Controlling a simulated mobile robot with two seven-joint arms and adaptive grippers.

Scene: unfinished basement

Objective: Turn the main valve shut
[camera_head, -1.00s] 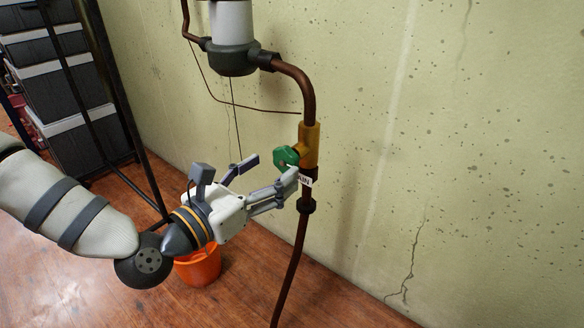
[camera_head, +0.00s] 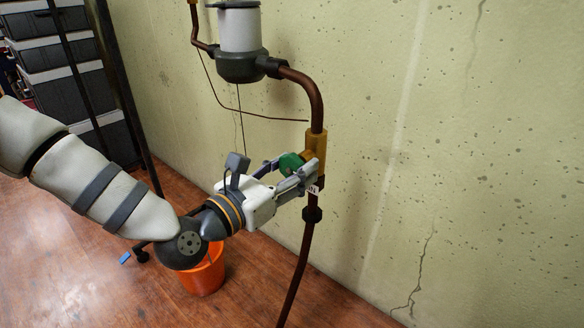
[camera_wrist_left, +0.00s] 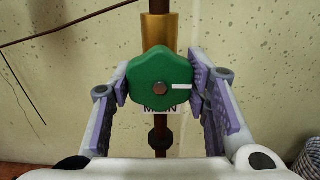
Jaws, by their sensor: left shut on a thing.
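The main valve has a green handle (camera_head: 291,164) on a brass body (camera_head: 315,144) set in a brown vertical pipe. My left gripper (camera_head: 290,172) is at the handle and shut on it. In the left wrist view the green handle (camera_wrist_left: 159,82) sits between the two purple-padded fingers of my left gripper (camera_wrist_left: 162,88), one on each side. A white line on the handle points right. A white tag (camera_wrist_left: 160,108) reading "MAIN" hangs just below, partly covered by the handle. My right gripper is in neither view.
A grey and white filter housing (camera_head: 240,45) is on the pipe above the valve. An orange bucket (camera_head: 203,272) stands on the wooden floor below my left wrist. Dark storage boxes (camera_head: 75,95) stand on a rack at the left. The wall right of the pipe is clear.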

